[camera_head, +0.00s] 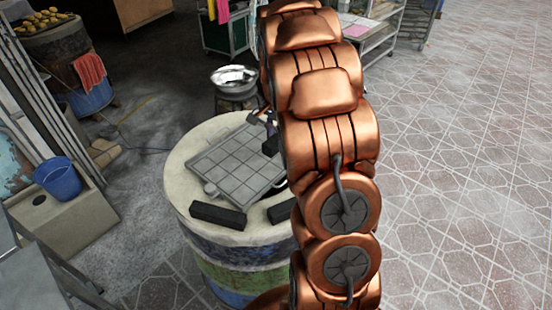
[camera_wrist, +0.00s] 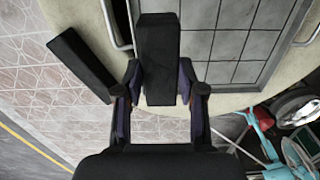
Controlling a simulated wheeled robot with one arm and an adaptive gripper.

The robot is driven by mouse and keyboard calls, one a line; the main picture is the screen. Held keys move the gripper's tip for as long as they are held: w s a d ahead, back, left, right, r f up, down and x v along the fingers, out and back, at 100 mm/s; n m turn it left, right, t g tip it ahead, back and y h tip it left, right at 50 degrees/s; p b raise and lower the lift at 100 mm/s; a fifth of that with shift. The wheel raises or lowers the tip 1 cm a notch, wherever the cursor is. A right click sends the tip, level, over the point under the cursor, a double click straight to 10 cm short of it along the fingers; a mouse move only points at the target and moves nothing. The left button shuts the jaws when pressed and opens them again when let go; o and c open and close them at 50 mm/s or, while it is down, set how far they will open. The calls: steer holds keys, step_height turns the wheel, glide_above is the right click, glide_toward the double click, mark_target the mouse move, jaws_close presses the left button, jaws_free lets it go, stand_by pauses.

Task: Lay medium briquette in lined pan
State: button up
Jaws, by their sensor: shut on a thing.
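My gripper (camera_wrist: 160,72) is shut on a dark block-shaped briquette (camera_wrist: 158,35), with one finger on each side of it. In the head view the held briquette (camera_head: 270,145) shows beside my arm, near the far right edge of the gridded oven lid. The gripper itself is mostly hidden there by my arm. A round metal pan (camera_head: 233,76) with a shiny, crumpled-looking inside stands on a stool behind the barrel oven. Part of it shows at the right in the wrist view (camera_wrist: 296,106). Its lining is too small to make out clearly.
The barrel oven (camera_head: 180,175) has a pale top with a grey gridded lid (camera_head: 227,165). Dark briquettes lie at its front (camera_head: 218,215) and front right (camera_head: 281,211). Another briquette (camera_wrist: 82,66) shows left in the wrist view. A blue bucket (camera_head: 58,179) is at left; tiled floor is clear at right.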

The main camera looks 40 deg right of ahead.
step_height(320, 180, down, 7)
steer(key=shift+p, duration=1.2)
steer(key=shift+f, duration=0.5)
steer(key=shift+f, duration=0.25)
steer(key=o, duration=0.9)
steer(key=shift+r, duration=0.1)
steer(key=shift+r, duration=0.1)
